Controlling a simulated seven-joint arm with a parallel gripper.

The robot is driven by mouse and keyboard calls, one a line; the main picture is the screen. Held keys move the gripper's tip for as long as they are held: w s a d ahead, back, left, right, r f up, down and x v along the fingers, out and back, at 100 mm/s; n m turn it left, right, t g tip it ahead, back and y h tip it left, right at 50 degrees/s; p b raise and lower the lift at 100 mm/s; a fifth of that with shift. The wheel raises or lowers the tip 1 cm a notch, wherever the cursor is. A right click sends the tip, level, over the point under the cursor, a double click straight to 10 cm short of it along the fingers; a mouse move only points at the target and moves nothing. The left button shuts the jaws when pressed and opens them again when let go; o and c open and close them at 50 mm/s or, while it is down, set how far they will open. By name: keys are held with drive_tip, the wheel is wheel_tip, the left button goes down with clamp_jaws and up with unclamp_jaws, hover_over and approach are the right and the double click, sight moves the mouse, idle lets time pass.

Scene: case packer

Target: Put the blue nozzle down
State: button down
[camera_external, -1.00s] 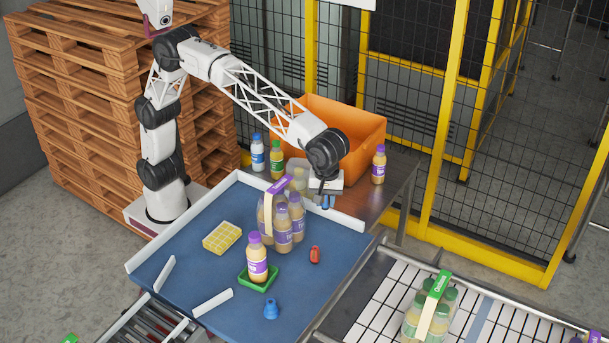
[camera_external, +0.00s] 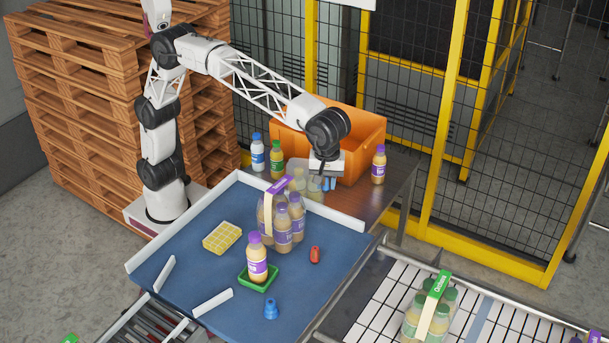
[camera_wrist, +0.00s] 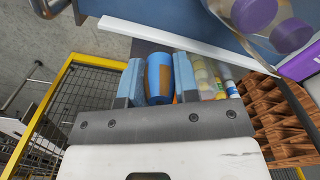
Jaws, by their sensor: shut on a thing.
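My gripper (camera_external: 329,184) is shut on the blue nozzle (camera_wrist: 160,72), which shows in the wrist view as a darker blue rounded piece between the two light blue finger pads. Its lower part looks brownish. In the external view the gripper points down beside the orange crate, above the brown table past the mat's white edge. The held piece is too small there to tell from the fingers. Another small blue nozzle-like piece (camera_external: 271,309) stands on the blue mat near its front.
The orange crate (camera_external: 364,134) stands behind the gripper. A purple-capped bottle pack (camera_external: 282,224), a green tray (camera_external: 251,281) with a bottle, a yellow tray (camera_external: 222,237) and a red piece (camera_external: 315,255) are on the mat (camera_external: 205,275). Several bottles stand on the brown table (camera_external: 392,196).

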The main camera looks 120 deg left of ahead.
wheel_tip(320, 180, up, 5)
drive_tip(key=shift+s+f, duration=0.1)
drive_tip(key=shift+f, duration=0.05)
drive_tip(key=s+r, duration=0.2)
drive_tip(key=s, duration=1)
drive_tip(key=s+r, duration=0.2)
drive_tip(key=s, duration=1)
drive_tip(key=s+a+f, duration=0.1)
drive_tip(key=s+f, duration=0.1)
drive_tip(key=s, duration=0.9)
drive_tip(key=s+f, duration=0.2)
drive_tip(key=s, duration=0.9)
wheel_tip(320, 180, down, 16)
drive_tip(key=shift+w, duration=0.25)
drive_tip(key=shift+a, duration=0.1)
drive_tip(key=shift+w+d+f, duration=0.25)
drive_tip(key=shift+w+d, duration=0.3)
drive_tip(key=shift+w, duration=2.05)
drive_tip(key=shift+w+d+f, duration=0.25)
drive_tip(key=shift+w+d, duration=0.25)
drive_tip(key=shift+w, duration=2.15)
drive_tip(key=shift+w+d+f, duration=0.25)
drive_tip(key=shift+w+d, duration=0.3)
drive_tip(key=shift+w, duration=2.05)
